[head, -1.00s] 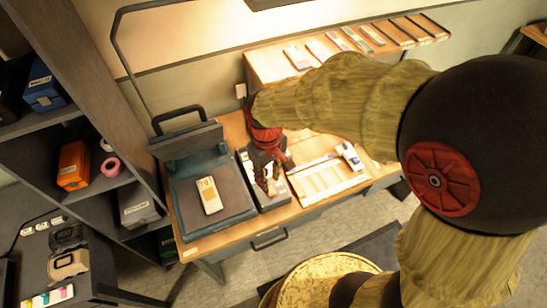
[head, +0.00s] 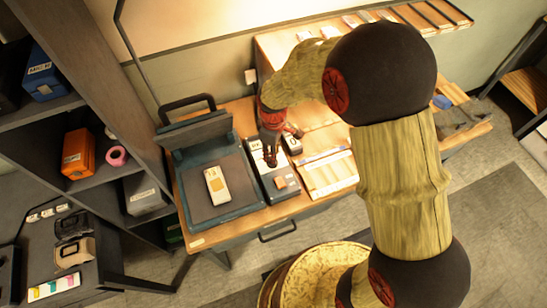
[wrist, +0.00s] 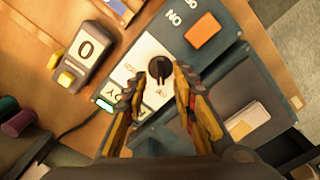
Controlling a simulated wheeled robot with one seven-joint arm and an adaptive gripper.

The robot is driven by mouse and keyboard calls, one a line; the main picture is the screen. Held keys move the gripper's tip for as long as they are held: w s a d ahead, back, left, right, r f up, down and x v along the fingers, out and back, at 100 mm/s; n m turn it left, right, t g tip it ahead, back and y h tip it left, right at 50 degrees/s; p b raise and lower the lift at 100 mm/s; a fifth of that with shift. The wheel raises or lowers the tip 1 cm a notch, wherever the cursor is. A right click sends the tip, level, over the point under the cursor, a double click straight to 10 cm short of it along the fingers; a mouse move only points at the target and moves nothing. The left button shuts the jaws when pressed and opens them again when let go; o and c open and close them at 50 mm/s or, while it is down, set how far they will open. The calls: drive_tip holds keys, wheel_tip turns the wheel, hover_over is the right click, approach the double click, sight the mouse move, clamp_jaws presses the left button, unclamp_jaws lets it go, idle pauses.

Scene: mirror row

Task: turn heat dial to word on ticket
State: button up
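The heat dial (wrist: 159,68) is a small black knob on a white panel with tiny words around it, too small to read surely. It sits on the grey control box (head: 268,184) beside the press. My gripper (wrist: 160,78) is open, with one finger on each side of the dial and gaps visible between. In the head view my gripper (head: 270,160) points down over the box's far part. A pale card with an orange-yellow patch (head: 215,186), perhaps the ticket, lies on the press plate; its wording is unreadable.
An orange button (wrist: 201,30) is on the same box. A small device showing "0" (wrist: 86,46) stands beside it. The heat press (head: 180,205) is open, left of the box. Shelves (head: 110,185) stand at left.

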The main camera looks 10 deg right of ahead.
drive_tip(key=shift+f, duration=1.55)
drive_tip(key=shift+c, duration=0.7)
clamp_jaws()
